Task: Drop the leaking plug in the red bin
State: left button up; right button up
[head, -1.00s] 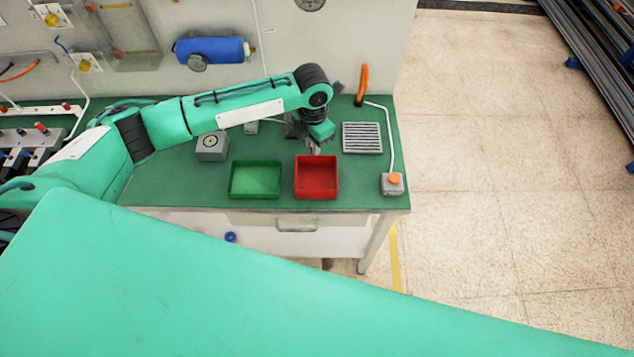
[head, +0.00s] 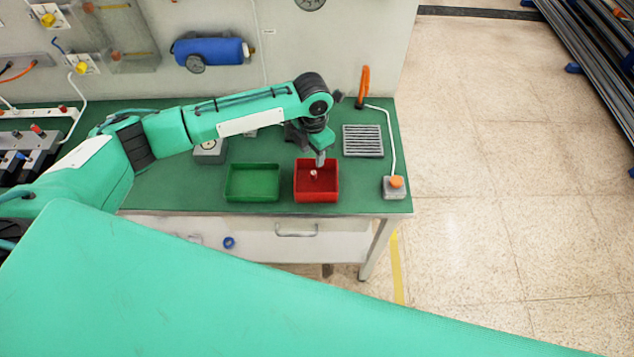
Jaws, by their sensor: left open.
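The red bin (head: 317,195) stands on the green bench top, right of a green bin. My left gripper (head: 317,169) points down over the back part of the red bin. Its fingers are open. A small pale and reddish piece, likely the plug (head: 314,175), shows just below the fingertips inside the bin's outline. I cannot tell whether it touches the bin floor or a finger. My right gripper is not in view.
The green bin (head: 253,195) looks empty. A slotted grey tray (head: 362,141) and a box with an orange button (head: 395,187) stand to the right. A grey block (head: 210,151) sits behind the green bin, partly under my arm.

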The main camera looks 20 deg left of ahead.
pick_arm(q)
notch_tip(320, 180, up, 14)
jog(key=b, duration=0.4)
jog(key=shift+f, duration=0.15)
